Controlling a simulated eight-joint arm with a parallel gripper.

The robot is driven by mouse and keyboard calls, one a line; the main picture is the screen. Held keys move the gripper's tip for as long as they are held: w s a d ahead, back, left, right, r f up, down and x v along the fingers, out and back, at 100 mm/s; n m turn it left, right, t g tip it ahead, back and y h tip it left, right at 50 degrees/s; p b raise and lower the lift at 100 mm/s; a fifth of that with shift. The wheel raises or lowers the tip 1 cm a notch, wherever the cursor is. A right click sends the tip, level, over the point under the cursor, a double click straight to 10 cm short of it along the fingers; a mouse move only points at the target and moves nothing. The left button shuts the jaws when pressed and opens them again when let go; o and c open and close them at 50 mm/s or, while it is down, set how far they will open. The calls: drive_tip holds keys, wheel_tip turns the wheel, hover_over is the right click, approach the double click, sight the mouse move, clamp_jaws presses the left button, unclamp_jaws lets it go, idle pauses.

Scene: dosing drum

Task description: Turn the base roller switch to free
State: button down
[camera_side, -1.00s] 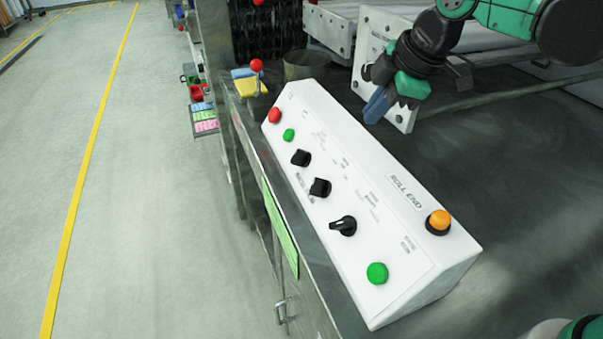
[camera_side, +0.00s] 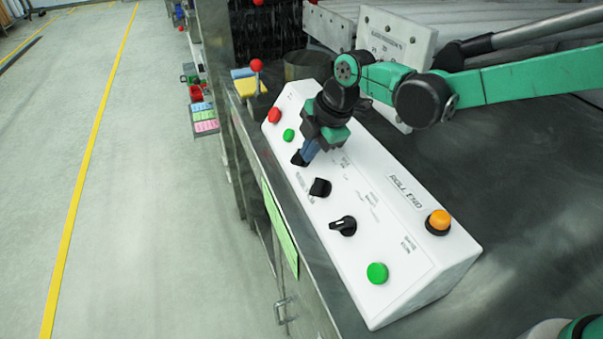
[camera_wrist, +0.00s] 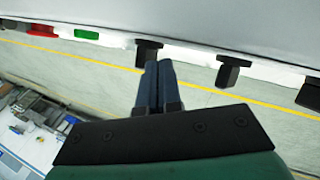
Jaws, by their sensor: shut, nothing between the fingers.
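The white control box (camera_side: 372,186) carries a row of black rotary switches. The far black switch (camera_side: 299,158) is partly hidden behind my gripper (camera_side: 307,154), whose blue fingers are shut with nothing between them and are close to that switch. I cannot tell whether they touch it. The middle switch (camera_side: 320,187) and the near switch (camera_side: 343,226) stand clear of my gripper. In the wrist view the shut fingers (camera_wrist: 158,68) point at one black switch (camera_wrist: 148,48), with two more switches to its right. The labels are too small to tell which one is the base roller switch.
The box also has a red button (camera_side: 274,115), a small green button (camera_side: 289,135), a large green button (camera_side: 377,273) and an orange lamp (camera_side: 439,221). A red ball-topped lever (camera_side: 257,66) stands beyond its far end. The open floor lies to the left.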

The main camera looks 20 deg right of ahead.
drive_tip(key=shift+w+a+f, duration=0.1)
drive_tip(key=shift+w+f, duration=0.05)
drive_tip(key=shift+f, duration=0.2)
drive_tip(key=shift+w, duration=0.1)
